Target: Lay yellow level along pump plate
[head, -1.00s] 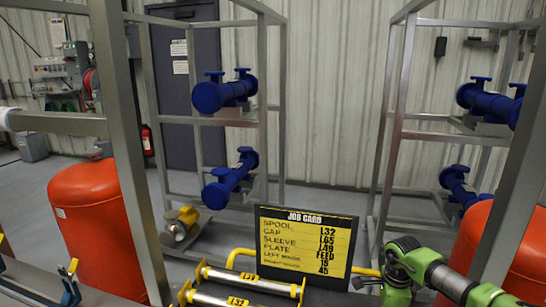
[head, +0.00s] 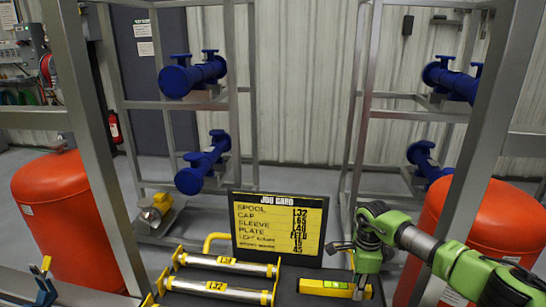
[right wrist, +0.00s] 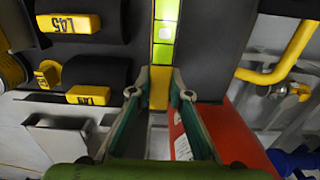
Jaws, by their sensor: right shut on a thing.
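The yellow level (head: 327,288) lies at the bottom of the head view, on a dark surface below the job card. My right gripper (head: 362,288) is at its right end, pointing down. In the right wrist view the level (right wrist: 164,45) runs up from between the fingertips of my right gripper (right wrist: 160,88), which is shut on it. Its bright green vial shows there. I cannot tell whether the level is lifted clear of the surface. I cannot make out for certain which surface is the pump plate.
The job card (head: 278,228) stands behind the level. Labelled metal sleeves (head: 220,290) lie left of it. Yellow-labelled parts (right wrist: 85,95) show in the right wrist view. Orange tanks (head: 65,215) and grey frame posts (head: 90,150) stand at both sides. Blue spools (head: 195,73) sit on racks behind.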

